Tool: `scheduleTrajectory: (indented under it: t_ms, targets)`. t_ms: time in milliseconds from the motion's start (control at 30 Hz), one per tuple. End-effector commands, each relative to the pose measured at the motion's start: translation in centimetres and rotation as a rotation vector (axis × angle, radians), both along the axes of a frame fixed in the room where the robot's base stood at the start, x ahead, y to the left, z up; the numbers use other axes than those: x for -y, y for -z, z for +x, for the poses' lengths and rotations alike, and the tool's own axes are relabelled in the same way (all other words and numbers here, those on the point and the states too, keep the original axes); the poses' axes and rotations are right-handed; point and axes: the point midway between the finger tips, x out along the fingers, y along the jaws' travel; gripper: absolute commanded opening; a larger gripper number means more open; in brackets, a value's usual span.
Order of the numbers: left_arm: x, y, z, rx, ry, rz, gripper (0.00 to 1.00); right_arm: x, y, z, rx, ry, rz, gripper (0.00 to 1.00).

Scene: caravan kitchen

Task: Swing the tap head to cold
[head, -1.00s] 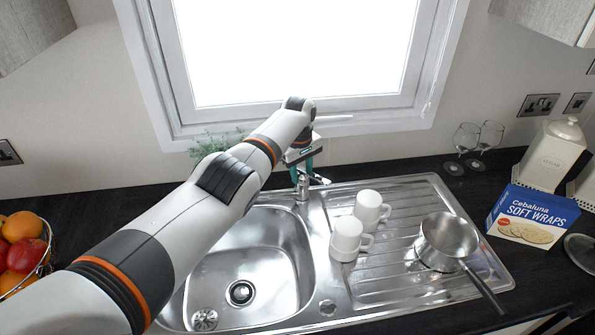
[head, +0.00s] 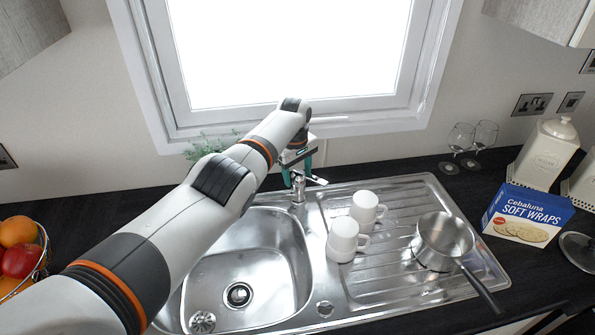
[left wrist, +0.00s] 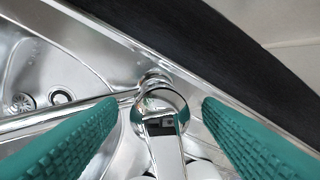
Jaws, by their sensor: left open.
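The chrome tap (head: 300,187) stands at the back edge of the steel sink, its lever pointing right in the head view. In the left wrist view the round tap head (left wrist: 160,108) and its lever show between my fingers, with the spout running left. My left gripper (head: 297,176) is open, its teal fingers pointing down around the top of the tap. In the left wrist view there is a gap between each finger and the tap head. The gripper body hides part of the tap in the head view. My right gripper is not in view.
Two white mugs (head: 343,240) and a steel saucepan (head: 443,240) stand on the drainer (head: 400,200). The sink bowl (head: 265,255) is empty. A box of wraps (head: 527,214) and wine glasses (head: 468,143) are at the right. A fruit basket (head: 22,255) is at the left. A window is behind.

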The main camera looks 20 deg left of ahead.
Motion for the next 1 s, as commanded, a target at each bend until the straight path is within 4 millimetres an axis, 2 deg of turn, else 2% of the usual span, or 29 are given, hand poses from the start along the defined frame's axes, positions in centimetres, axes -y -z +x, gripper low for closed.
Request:
scheduleTrajectory:
  t_ms: [167,300,700,800,1000]
  targets:
    - [0.0,-0.8,0.0,0.0,0.001,-0.001,0.6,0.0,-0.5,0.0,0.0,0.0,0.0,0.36]
    - [-0.1,-2.9,-0.1,0.002,0.001,0.0,0.6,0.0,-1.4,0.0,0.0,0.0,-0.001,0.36]
    - [-0.3,-10.2,-0.5,0.004,-0.001,0.0,0.6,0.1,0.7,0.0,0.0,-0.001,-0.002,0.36]
    - [-0.4,-11.3,-0.6,0.002,-0.001,0.0,0.6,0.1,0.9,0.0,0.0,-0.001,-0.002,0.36]
    - [-0.4,-12.0,-0.6,0.001,0.0,-0.001,0.6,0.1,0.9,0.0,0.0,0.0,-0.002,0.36]
